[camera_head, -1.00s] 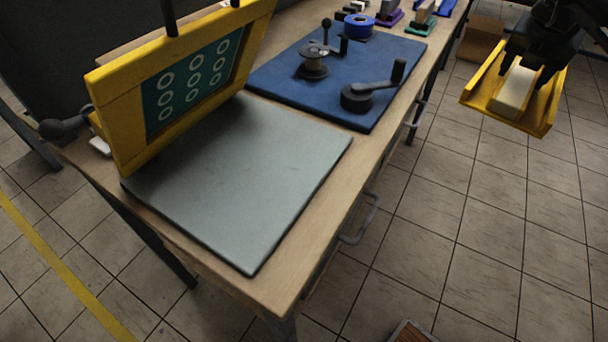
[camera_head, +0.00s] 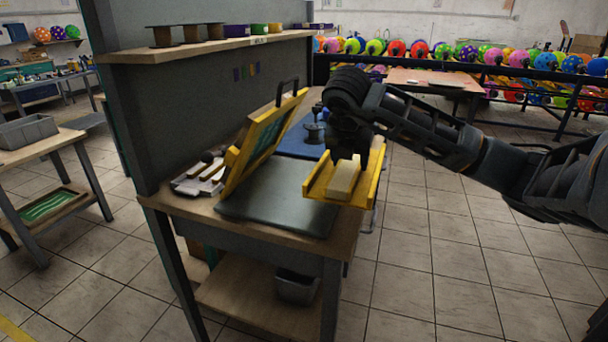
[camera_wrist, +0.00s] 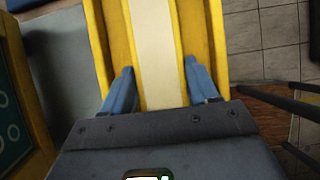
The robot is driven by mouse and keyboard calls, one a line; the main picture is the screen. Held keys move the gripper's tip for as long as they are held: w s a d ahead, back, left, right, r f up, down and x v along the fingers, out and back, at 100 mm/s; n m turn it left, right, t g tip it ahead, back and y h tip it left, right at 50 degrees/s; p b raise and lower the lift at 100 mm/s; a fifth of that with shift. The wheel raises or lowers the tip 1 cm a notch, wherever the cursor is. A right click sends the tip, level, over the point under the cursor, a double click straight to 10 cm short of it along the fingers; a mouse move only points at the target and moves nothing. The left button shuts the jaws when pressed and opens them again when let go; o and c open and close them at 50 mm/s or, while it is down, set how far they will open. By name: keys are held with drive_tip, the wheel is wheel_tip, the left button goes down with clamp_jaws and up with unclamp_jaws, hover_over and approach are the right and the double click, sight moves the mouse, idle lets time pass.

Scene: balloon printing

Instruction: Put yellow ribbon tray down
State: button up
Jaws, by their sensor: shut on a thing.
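The yellow ribbon tray (camera_head: 374,178) is a yellow tray with raised sides and a pale cream block (camera_head: 344,178) along its middle. My gripper (camera_head: 346,156) is shut on it and holds it up in front of the bench, in the head view near the grey mat's right side. In the wrist view the tray (camera_wrist: 98,50) runs away from my gripper (camera_wrist: 160,85), with the blue fingers on either side of the cream block (camera_wrist: 156,50). Whether the fingers press on the block or on the tray's ridges is not clear.
The bench holds a grey mat (camera_head: 270,208), a tilted yellow print frame (camera_head: 238,162) and a blue mat (camera_head: 297,140) with a winder, partly hidden. A shelf (camera_head: 215,46) with spools hangs above. Balloon racks (camera_head: 470,62) stand behind. Tiled floor (camera_head: 450,240) is free at right.

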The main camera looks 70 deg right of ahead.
drive_tip(key=w+p, duration=0.1)
drive_tip(key=w, duration=0.2)
drive_tip(key=w+f, duration=0.1)
drive_tip(key=w, duration=0.3)
drive_tip(key=w+p, duration=0.1)
drive_tip(key=w, duration=0.2)
drive_tip(key=shift+w+a+f+p, duration=0.15)
drive_tip(key=shift+a+f+p, duration=0.15)
drive_tip(key=shift+a+f, duration=0.05)
drive_tip(key=shift+f+p, duration=0.7)
drive_tip(key=shift+f, duration=1.65)
drive_tip(key=shift+w+f, duration=0.15)
drive_tip(key=shift+f, duration=0.15)
drive_tip(key=shift+f, duration=0.1)
drive_tip(key=o, duration=1.3)
drive_tip(key=shift+b+v, duration=0.55)
drive_tip(key=shift+v, duration=3.3)
